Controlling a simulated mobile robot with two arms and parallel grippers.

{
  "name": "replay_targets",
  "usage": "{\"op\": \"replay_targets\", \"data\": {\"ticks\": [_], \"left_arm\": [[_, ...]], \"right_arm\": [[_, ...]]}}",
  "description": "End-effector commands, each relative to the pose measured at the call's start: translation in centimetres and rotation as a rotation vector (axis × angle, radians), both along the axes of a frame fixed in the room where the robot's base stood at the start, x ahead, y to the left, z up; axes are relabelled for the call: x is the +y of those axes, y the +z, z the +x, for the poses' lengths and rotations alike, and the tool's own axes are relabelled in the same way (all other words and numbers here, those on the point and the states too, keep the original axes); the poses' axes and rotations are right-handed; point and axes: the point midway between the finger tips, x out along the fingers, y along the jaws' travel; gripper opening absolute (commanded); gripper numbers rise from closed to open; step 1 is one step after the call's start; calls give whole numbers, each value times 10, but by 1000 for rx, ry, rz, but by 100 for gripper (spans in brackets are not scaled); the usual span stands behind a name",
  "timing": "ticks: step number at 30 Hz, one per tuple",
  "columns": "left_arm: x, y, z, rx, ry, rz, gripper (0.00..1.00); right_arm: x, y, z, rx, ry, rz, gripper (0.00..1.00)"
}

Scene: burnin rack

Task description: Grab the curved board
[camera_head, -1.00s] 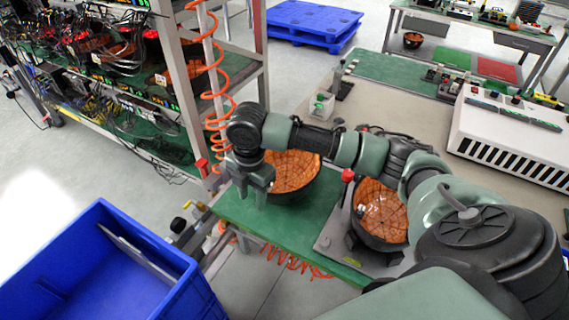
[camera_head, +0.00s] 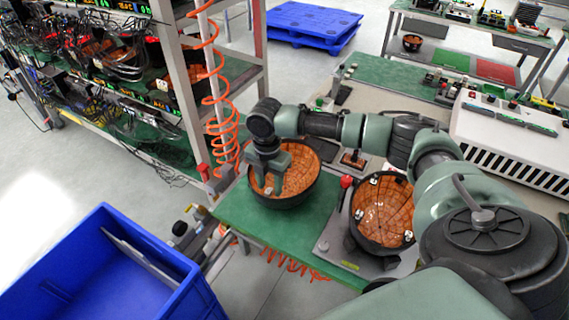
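A curved board (camera_head: 302,182), a bowl shape with an orange gridded inside and a black outside, sits on the green bench top (camera_head: 236,212). A second curved board (camera_head: 383,212) of the same kind sits in a fixture to its right. My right gripper (camera_head: 268,188) points down at the left part of the first board, its fingers apart and overlapping the orange inside in the picture. I cannot tell whether the fingers touch the board or straddle its rim. My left gripper is not in view.
A blue bin (camera_head: 178,292) stands at the lower left. A rack (camera_head: 180,95) with wired boards is on the left, with an orange coiled hose (camera_head: 222,120) hanging beside it. A white slotted unit (camera_head: 505,140) lies on the bench at right.

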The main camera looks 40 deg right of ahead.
Motion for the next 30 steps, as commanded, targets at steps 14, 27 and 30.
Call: {"op": "replay_targets", "data": {"ticks": [14,27,30], "left_arm": [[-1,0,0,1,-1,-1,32],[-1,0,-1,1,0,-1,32],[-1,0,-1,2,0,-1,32]], "right_arm": [[0,-1,0,0,1,0,0],[0,-1,0,-1,1,0,0],[0,-1,0,-1,1,0,0]]}}
